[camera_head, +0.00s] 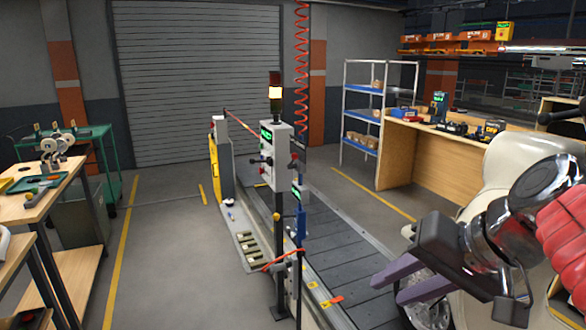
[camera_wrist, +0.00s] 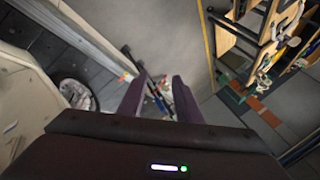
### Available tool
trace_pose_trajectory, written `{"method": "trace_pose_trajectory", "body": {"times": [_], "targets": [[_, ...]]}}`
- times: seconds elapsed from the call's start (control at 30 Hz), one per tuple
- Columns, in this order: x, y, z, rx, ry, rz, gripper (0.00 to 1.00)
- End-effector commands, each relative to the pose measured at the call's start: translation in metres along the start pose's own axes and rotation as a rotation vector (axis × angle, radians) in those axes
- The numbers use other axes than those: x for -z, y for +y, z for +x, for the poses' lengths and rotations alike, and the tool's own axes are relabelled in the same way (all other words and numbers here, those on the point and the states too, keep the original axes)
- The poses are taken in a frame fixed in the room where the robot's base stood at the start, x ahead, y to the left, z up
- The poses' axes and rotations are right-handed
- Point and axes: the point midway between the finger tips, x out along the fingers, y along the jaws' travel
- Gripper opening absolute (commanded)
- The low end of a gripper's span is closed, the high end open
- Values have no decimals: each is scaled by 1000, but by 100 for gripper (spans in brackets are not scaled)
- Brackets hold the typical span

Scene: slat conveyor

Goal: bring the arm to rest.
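My gripper (camera_head: 390,281) is at the lower right of the head view, raised beside the slat conveyor (camera_head: 345,239). Its two purple fingers point left and stand apart, with nothing between them. The wrist view also shows my gripper (camera_wrist: 156,92) with both fingers spread and empty. The conveyor's dark slats (camera_wrist: 38,45) lie at the upper left of the wrist view. My arm's shiny links rise to the right of the gripper in the head view.
A control post (camera_head: 278,160) with a lit beacon stands at the conveyor's left side. A wooden workbench (camera_head: 415,150) and a blue shelf (camera_head: 362,117) stand behind. A wooden table (camera_head: 45,195) is at left. Open floor (camera_head: 165,260) lies between the table and conveyor.

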Motion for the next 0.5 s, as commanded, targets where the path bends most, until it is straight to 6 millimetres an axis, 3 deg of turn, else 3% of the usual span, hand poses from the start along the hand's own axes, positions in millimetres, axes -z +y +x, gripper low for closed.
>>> {"method": "trace_pose_trajectory", "body": {"times": [0.2,0.5], "targets": [[-50,28,36,-168,-13,-118,31],[-98,69,70,-350,21,-342,31]]}}
